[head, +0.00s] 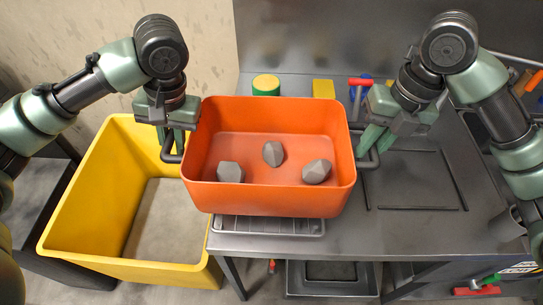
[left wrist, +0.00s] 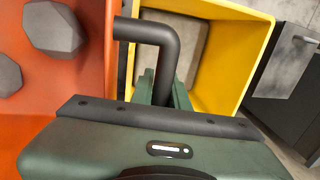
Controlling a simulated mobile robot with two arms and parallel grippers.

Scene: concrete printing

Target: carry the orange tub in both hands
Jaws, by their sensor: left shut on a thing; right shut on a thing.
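The orange tub (head: 270,201) is in the middle of the head view, held between my two grippers, with several grey stones (head: 273,153) inside it. It looks level and overlaps a wire rack at the front of the metal table; I cannot tell whether it touches. My left gripper (head: 172,150) is shut on the tub's dark left handle (head: 168,157). That handle also shows in the left wrist view (left wrist: 160,35), with the tub's orange wall at the left. My right gripper (head: 371,148) is shut on the right handle (head: 371,163). The fingertips are partly hidden by the handles.
A large empty yellow bin (head: 95,262) stands at the left, close beside the tub. The metal table (head: 415,240) has free room at the right. Behind the tub are a yellow-green cylinder (head: 266,85), a yellow block (head: 323,89) and coloured-handled tools (head: 361,84).

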